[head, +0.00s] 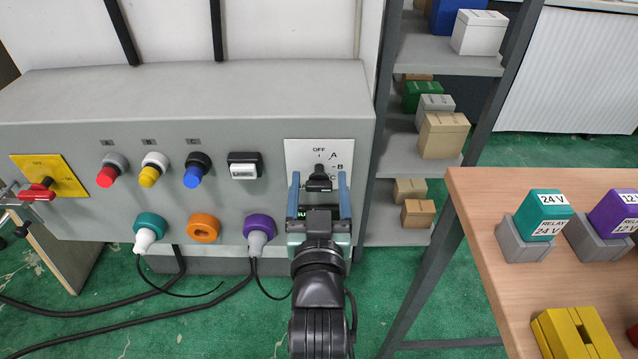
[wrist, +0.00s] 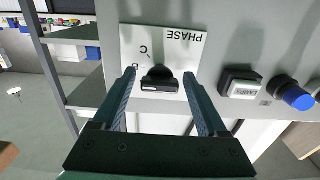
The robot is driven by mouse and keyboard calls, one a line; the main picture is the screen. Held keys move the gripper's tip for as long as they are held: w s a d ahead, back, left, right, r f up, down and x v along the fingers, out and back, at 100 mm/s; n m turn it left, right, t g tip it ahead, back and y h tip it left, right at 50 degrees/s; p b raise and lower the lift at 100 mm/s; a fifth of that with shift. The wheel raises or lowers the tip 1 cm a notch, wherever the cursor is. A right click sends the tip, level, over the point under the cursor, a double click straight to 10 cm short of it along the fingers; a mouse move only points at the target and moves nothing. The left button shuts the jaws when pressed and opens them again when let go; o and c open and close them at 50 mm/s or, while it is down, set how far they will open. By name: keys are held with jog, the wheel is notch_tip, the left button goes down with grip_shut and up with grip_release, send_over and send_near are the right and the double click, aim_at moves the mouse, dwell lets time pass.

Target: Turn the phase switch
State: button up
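The phase switch (head: 319,181) is a black rotary knob on a white plate (head: 331,151) marked OFF, A, B and C, at the right end of the grey panel. In the wrist view the knob (wrist: 159,80) sits on the plate marked PHASE (wrist: 184,43), seen upside down. My gripper (head: 318,186) is in front of the switch. Its two blue fingers also show in the wrist view (wrist: 160,84), spread apart with the knob between their tips. A gap shows on each side, so they do not appear to touch it. The knob's pointer is partly hidden.
Left of the switch are a lamp button (head: 243,166), blue (head: 198,172), yellow (head: 152,172) and red (head: 109,172) knobs, and several sockets. A shelf (head: 413,155) with boxes stands just right of the panel. A wooden table (head: 488,207) with relays is at the right.

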dwell(0.3)
jog(key=s+p, duration=0.2)
jog(key=s, duration=1.1)
dwell(0.3)
